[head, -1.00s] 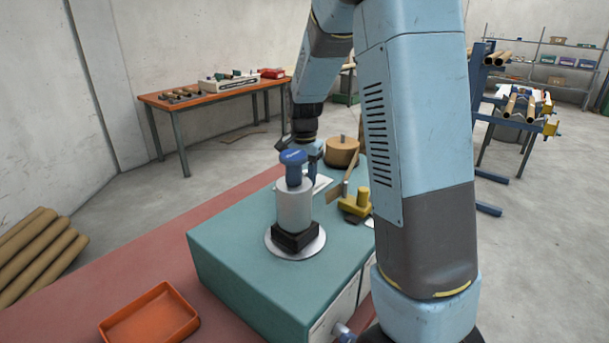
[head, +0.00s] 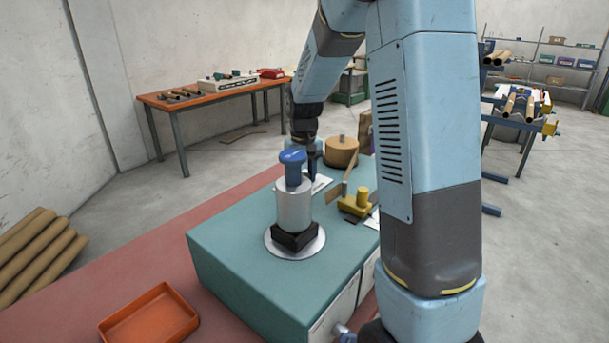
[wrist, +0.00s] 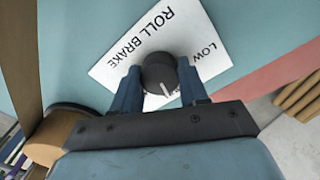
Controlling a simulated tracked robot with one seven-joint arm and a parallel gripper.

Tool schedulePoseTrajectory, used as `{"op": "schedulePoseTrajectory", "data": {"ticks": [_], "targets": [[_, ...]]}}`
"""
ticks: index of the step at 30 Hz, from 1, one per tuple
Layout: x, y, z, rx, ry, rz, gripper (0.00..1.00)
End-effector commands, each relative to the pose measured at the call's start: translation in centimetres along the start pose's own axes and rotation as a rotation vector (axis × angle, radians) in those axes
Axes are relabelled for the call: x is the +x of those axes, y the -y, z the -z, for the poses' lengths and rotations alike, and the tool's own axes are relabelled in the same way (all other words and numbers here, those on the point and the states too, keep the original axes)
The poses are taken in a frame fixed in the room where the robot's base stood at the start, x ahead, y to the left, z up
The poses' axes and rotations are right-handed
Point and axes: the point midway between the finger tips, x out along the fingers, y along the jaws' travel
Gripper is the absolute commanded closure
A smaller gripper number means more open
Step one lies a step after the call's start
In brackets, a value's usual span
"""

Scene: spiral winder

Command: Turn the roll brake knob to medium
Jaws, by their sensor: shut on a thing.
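The roll brake knob (wrist: 156,70) is dark and round with a white pointer line. It sits on a white label plate (wrist: 112,68) that reads ROLL BRAKE and LOW; any other marks are hidden. In the wrist view the pointer aims toward the bottom edge, slightly right, away from LOW. My gripper (wrist: 159,74) is shut on the knob, one blue finger on each side. In the head view my gripper (head: 311,167) is low over the teal cabinet, behind the metal cylinder, and the knob is hidden there. The plate (head: 319,184) shows partly.
A metal cylinder with a blue cap (head: 294,205) stands on the teal cabinet (head: 230,255) in front of my gripper. A brown roll (head: 341,151) and a yellow block (head: 357,203) are to the right. An orange tray (head: 150,322) lies at the front left.

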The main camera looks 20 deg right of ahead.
Motion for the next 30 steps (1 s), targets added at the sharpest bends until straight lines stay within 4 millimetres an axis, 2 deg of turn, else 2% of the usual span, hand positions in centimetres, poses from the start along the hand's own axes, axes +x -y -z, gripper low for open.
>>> {"op": "schedulePoseTrajectory", "data": {"ticks": [12, 30], "targets": [[-0.25, 0.00, 0.29, -0.208, -0.009, -0.002, 0.87], [-0.28, -0.04, 0.32, -0.243, -0.010, -0.003, 0.87]]}}
